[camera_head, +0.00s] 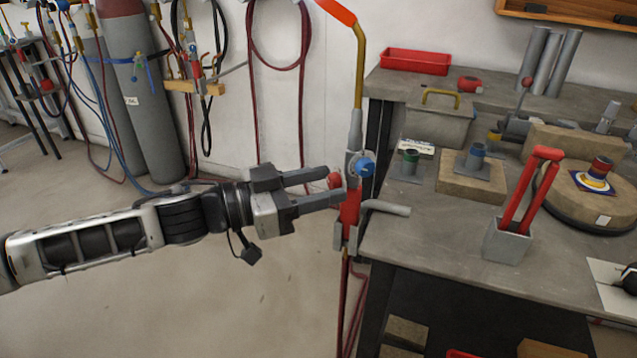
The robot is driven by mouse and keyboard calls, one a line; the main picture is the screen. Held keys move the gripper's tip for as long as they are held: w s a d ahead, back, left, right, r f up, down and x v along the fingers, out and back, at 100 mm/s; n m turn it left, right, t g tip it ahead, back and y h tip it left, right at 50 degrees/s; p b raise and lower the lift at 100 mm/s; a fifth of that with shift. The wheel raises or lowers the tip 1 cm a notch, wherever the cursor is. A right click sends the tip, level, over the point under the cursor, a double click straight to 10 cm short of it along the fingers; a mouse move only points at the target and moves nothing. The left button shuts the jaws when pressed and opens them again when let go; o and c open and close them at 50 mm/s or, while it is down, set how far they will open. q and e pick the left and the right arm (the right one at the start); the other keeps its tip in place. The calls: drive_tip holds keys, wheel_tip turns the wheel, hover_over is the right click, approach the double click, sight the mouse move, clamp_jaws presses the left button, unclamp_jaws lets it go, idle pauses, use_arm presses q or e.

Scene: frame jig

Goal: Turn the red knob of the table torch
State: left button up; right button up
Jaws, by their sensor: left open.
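The table torch (350,205) stands upright at the left edge of the workbench, with a red lower body, a grey upper part and a brass tube rising to an orange tip. Its red knob (334,180) sticks out to the left, and a blue knob (363,167) sits on its right side. My left gripper (335,184) comes in from the left and is open, its two fingers pointing right. The red knob lies between or just behind the fingertips; I cannot tell whether they touch it. My right gripper is not in view.
The workbench (400,240) holds a grey box with red-handled tool (508,240), a lidded grey box (437,123) and a red tray (415,62). Gas cylinders (140,90) and hoses stand along the left wall. The floor left of the bench is clear.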

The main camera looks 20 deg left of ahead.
use_arm(q)
drive_tip(key=c, duration=1)
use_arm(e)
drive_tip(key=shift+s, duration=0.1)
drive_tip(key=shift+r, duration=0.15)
use_arm(q)
drive_tip(key=shift+r+m+p, duration=0.15)
drive_tip(key=shift+m+p, duration=0.55)
drive_tip(key=m+p, duration=0.2)
drive_tip(key=m, duration=0.1)
drive_tip(key=shift+r, duration=0.1)
drive_tip(key=shift+m+y+p, duration=0.3)
drive_tip(key=shift+m+p, duration=0.25)
drive_tip(key=shift+m, duration=0.45)
drive_tip(key=m+p, duration=0.1)
drive_tip(key=m, duration=0.2)
drive_tip(key=shift+m+p, duration=0.4)
drive_tip(key=shift+m, duration=0.8)
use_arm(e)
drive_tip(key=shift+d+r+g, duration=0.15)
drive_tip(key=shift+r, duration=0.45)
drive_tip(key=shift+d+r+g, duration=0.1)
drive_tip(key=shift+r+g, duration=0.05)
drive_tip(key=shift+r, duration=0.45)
